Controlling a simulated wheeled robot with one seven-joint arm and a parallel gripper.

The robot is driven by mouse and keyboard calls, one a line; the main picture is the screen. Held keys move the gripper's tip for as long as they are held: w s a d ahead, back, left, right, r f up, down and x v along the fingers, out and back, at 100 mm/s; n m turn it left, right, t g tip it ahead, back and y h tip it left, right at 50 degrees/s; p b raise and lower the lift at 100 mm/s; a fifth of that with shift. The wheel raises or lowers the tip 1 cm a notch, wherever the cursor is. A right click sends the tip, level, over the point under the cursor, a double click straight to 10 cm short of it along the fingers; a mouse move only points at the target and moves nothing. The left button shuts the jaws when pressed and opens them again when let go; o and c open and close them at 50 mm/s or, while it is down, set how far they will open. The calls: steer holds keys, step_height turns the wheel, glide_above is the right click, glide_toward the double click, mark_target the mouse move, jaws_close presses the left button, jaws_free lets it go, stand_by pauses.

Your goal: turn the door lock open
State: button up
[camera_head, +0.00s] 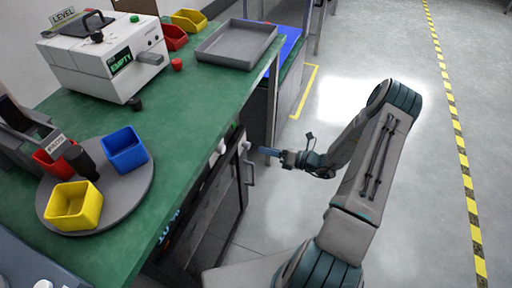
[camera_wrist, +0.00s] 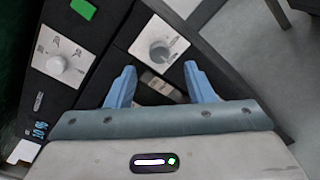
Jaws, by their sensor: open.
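My gripper (camera_head: 268,152) is at the front of the green bench's cabinet, its blue fingers pointing left toward the door (camera_head: 218,205). In the wrist view my gripper (camera_wrist: 160,68) is open, with nothing clearly held between its fingers. Just beyond the fingertips is a white plate with a round grey knob (camera_wrist: 160,52), which looks like the door lock. The knob appears apart from the fingers. A grey bar-like part (camera_wrist: 163,86) shows between the fingers. The door's handle (camera_head: 249,172) stands just left of and below my gripper in the head view.
A white dial (camera_wrist: 57,65) sits on another plate to the left. The green bench (camera_head: 185,125) carries a white tester (camera_head: 90,60), a grey tray (camera_head: 237,45) and a round turntable (camera_head: 130,190) with coloured bins. Open floor (camera_head: 420,190) lies to the right.

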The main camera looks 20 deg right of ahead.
steer(key=v, duration=0.7)
steer(key=shift+d, duration=0.2)
steer(key=shift+s, duration=0.1)
steer(key=s+a+r+n+g+h+p, duration=0.2)
steer(key=s+a+r+n+g+p, duration=0.25)
steer(key=r+n, duration=0.5)
steer(key=s+a+r+n+g+h+p, duration=0.1)
steer(key=s+a+r+n+g+h, duration=0.15)
steer(key=a+r+n+g, duration=0.6)
steer(key=s+r+n+t+h+p, duration=0.2)
steer(key=s+r+n+h+p, duration=0.1)
steer(key=s+r+n, duration=0.3)
steer(key=s+d+r+n+t+h+p, duration=0.1)
steer(key=s+r+n+t+h+p, duration=0.1)
steer(key=s+r+n+h, duration=0.4)
step_height(320, 180, up, 9)
steer(key=n+t, duration=0.1)
steer(key=n, duration=0.3)
steer(key=shift+s+d+f+t+p, duration=0.2)
steer(key=shift+d+t+p, duration=0.1)
steer(key=shift+p, duration=0.1)
